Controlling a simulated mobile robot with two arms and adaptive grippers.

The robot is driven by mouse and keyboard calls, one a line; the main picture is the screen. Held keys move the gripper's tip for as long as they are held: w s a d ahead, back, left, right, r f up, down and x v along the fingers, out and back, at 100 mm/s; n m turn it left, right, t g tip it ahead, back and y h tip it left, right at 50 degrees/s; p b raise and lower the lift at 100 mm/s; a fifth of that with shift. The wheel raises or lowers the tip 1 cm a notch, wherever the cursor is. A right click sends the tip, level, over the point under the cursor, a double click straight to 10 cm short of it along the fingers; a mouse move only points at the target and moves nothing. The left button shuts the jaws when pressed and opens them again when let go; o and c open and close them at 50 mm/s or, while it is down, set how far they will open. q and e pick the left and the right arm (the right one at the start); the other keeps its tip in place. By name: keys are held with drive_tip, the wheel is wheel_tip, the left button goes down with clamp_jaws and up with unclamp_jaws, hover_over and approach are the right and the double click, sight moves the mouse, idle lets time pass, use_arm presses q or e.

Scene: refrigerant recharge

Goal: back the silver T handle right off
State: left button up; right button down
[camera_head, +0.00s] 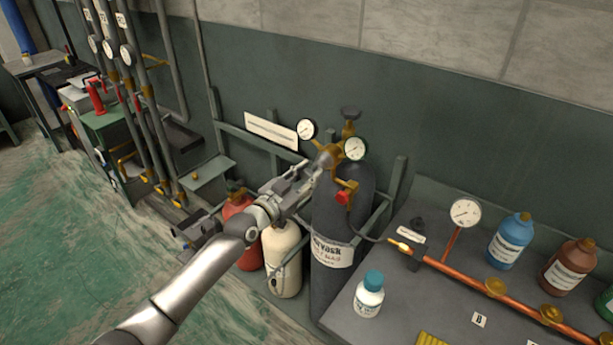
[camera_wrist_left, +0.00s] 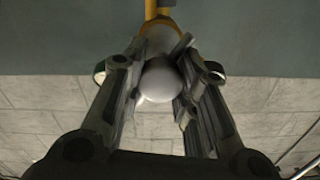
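The silver T handle (camera_wrist_left: 160,82) shows in the left wrist view as a rounded pale metal part, with a yellow-brass stem behind it. In the head view it sits at the left of the brass regulator (camera_head: 330,155) on the tall dark cylinder (camera_head: 340,220), mostly hidden by my gripper. My left gripper (camera_head: 306,180) reaches it from the left. In the wrist view the two fingers (camera_wrist_left: 160,90) lie on either side of the handle with no clear gap, so it looks shut on it. My right gripper is in neither view.
Two gauges (camera_head: 355,148) flank the regulator, and a red-knobbed valve (camera_head: 343,197) sits below it. Red (camera_head: 240,250) and cream (camera_head: 283,262) cylinders stand left. A bench (camera_head: 400,290) at right holds bottles and a copper pipe (camera_head: 500,292). Open floor (camera_head: 70,240) lies at left.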

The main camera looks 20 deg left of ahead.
use_arm(q)
drive_tip(key=c, duration=0.3)
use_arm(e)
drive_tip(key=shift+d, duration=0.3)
